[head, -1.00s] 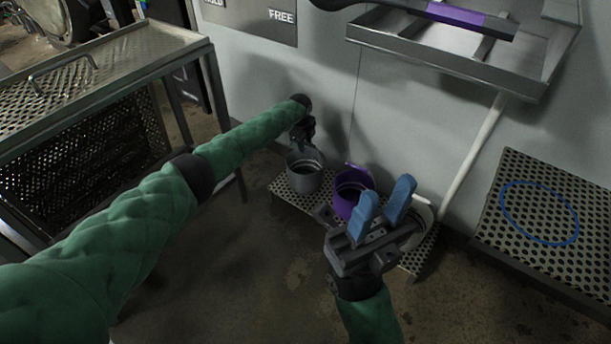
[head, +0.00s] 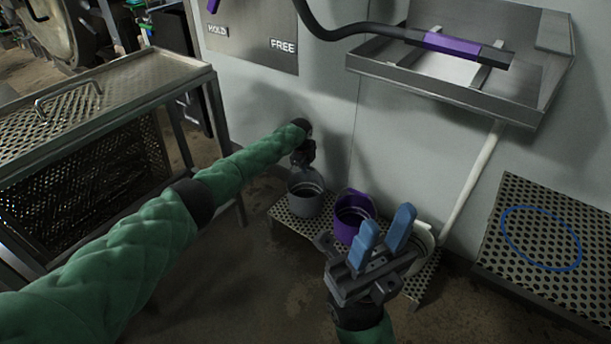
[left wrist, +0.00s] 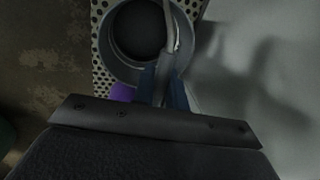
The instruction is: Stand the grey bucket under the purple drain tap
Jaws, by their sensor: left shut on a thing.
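The grey bucket (head: 306,197) stands upright at the left end of a low perforated stand (head: 291,220) by the wall. My left gripper (head: 303,160) is above its rim. In the left wrist view its blue fingers (left wrist: 164,88) are shut on a thin upright part, apparently the handle, of the grey bucket (left wrist: 112,62). My right gripper (head: 385,236) is open and empty, in front of the stand. A dark pipe with a purple band (head: 452,43) ends over a metal sink (head: 440,88); I cannot tell whether it is the drain tap.
A purple bucket (head: 352,216) and a whitish bucket (head: 424,242), partly hidden by my right gripper, stand on the same stand. A perforated platform with a blue ring (head: 540,239) is at the right. A metal table (head: 110,80) is at the left.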

